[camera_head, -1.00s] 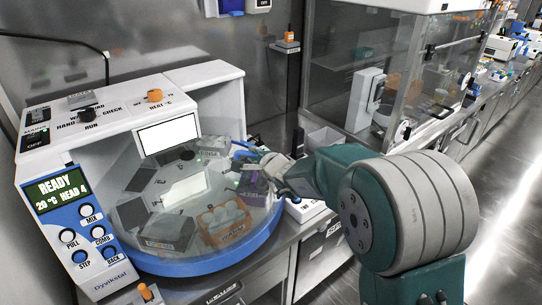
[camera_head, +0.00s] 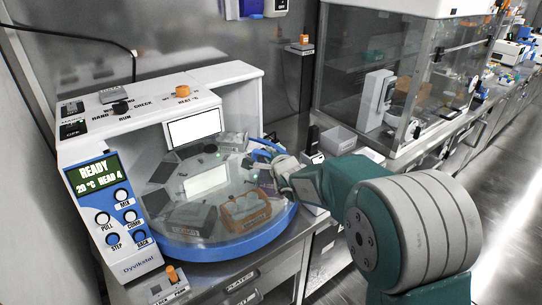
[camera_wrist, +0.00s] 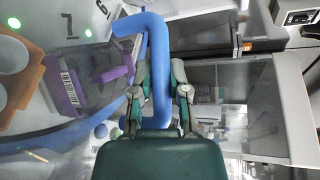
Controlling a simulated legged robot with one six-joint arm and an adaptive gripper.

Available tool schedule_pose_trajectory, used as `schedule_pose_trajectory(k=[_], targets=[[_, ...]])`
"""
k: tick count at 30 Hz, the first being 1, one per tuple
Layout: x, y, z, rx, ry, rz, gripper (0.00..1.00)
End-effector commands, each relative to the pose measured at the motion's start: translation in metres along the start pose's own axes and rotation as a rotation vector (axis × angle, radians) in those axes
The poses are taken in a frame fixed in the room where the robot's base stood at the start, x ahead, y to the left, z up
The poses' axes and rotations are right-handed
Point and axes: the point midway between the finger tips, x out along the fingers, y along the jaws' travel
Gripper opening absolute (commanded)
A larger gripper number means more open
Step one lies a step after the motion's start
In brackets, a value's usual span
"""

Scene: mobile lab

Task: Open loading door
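The loading door is the clear cover (camera_head: 214,160) over the round deck of the white benchtop instrument (camera_head: 95,140); it looks closed. A bent blue handle (camera_wrist: 158,70) stands out in the wrist view, upright between my fingers with its top bending left. In the head view the handle (camera_head: 262,146) shows in part at the cover's right side. My gripper (camera_wrist: 158,75) has one finger along each side of the handle, close against it, and appears shut on it. In the head view my gripper (camera_head: 279,168) is at the deck's right edge, its tips partly hidden.
Under the cover are an orange rack (camera_head: 245,212), a purple labelled block (camera_wrist: 64,84) and grey blocks. The blue deck rim (camera_head: 225,250) borders the front. A glass cabinet (camera_head: 400,80) stands to the right on the bench. The floor (camera_head: 515,190) at right is clear.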

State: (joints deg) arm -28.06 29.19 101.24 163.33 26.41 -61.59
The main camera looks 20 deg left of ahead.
Motion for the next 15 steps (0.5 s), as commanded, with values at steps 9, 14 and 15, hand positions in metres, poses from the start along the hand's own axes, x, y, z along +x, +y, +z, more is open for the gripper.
schedule_pose_trajectory(k=[9,14,15], targets=[[0.0002,0.0028,-0.0006,0.001,0.001,0.006,0.57],[-0.0018,0.0011,-0.0012,0.002,0.001,0.003,0.57],[-0.0036,0.0009,-0.0013,0.002,0.001,0.003,0.57]])
